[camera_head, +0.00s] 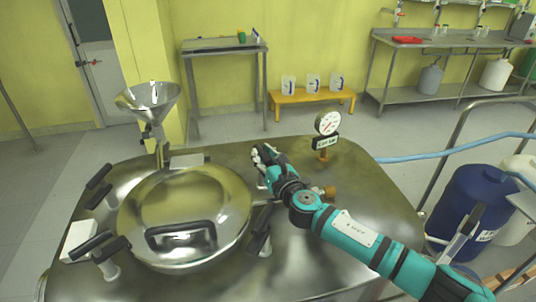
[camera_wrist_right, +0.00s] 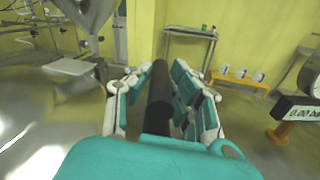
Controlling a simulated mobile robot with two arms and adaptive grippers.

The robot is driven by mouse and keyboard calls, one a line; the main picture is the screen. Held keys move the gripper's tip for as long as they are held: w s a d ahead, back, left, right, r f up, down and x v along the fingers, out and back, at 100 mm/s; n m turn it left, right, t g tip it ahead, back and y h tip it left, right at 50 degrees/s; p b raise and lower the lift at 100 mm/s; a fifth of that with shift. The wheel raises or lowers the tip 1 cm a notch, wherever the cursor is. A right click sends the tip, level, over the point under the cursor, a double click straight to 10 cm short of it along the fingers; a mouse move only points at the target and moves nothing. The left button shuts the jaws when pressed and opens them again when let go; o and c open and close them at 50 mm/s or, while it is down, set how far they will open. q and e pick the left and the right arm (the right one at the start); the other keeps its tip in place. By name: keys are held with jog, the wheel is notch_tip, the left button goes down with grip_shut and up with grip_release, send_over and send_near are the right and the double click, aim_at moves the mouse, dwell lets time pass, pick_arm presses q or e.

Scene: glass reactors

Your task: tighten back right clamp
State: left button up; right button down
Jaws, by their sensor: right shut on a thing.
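The steel reactor (camera_head: 320,250) has a round domed lid (camera_head: 185,195) with a black lid handle (camera_head: 181,233). My right gripper (camera_head: 264,157) is at the back right of the lid. In the right wrist view, its fingers (camera_wrist_right: 158,80) are closed on both sides of the black handle of the back right clamp (camera_wrist_right: 159,97). The gripper hides this clamp in the head view. A front right clamp (camera_head: 260,241) with a black handle stands at the lid's right edge. My left gripper is not in view.
A pressure gauge (camera_head: 327,123) stands behind and right of my right gripper, with a brass fitting (camera_head: 324,191) near my forearm. A steel funnel (camera_head: 149,101) rises at the back left. A blue hose (camera_head: 450,149) and a blue barrel (camera_head: 470,206) are at the right.

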jog(key=c, duration=1.2)
grip_release()
jog(key=shift+o, duration=0.2)
jog(key=shift+d, duration=0.15)
jog(key=v, duration=1.2)
